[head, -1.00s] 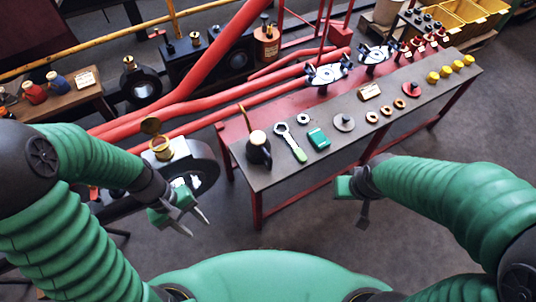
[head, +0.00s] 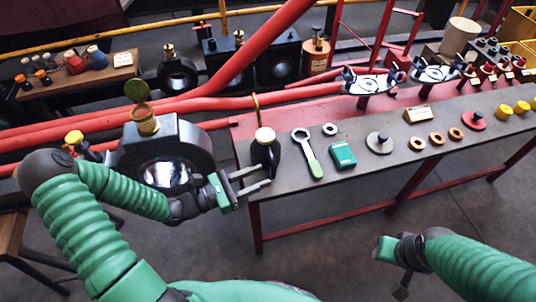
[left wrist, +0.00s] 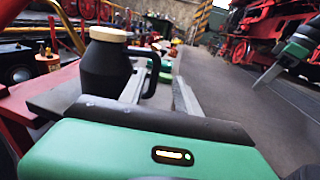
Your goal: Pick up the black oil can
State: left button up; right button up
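The black oil can (head: 264,152), with a cream cap and a thin brass spout, stands upright at the near left end of the workbench. My left gripper (head: 262,177) is open, its two fingers reaching right beside the can's lower body. In the left wrist view the can (left wrist: 104,70) stands just ahead, left of centre, its looped handle on the right. The open fingers (left wrist: 160,85) extend near that handle; whether it lies between them I cannot tell. My right gripper (head: 398,280) hangs low in front of the bench, away from the can, its fingers unclear.
The grey-topped, red-legged bench (head: 350,178) also holds a green-handled wrench (head: 309,155), a green box (head: 342,155), a grey disc (head: 379,143) and several rings. A dark bearing housing (head: 170,150) with a brass cup stands left of the can. Red pipes run behind.

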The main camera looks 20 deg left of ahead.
aim_at(274, 168)
pick_arm(q)
jog(key=shift+w+d+f, duration=0.1)
jog(key=shift+w+d, duration=0.25)
jog(key=shift+d, duration=0.05)
jog(key=shift+w+d+f+b, duration=0.1)
jog(key=shift+w+d+b, duration=0.05)
jog(key=shift+w+b, duration=0.2)
jog(key=w, duration=0.1)
jog(key=w+d+b, duration=0.1)
jog(key=w+b, duration=0.1)
jog(key=shift+d+f, duration=0.1)
jog(key=shift+d, duration=0.25)
jog(key=shift+w+d, duration=0.15)
jog(key=shift+d, duration=0.1)
jog(key=shift+d+r, duration=0.25)
jog(key=shift+c, duration=0.2)
jog(key=shift+a, duration=0.2)
grip_shut()
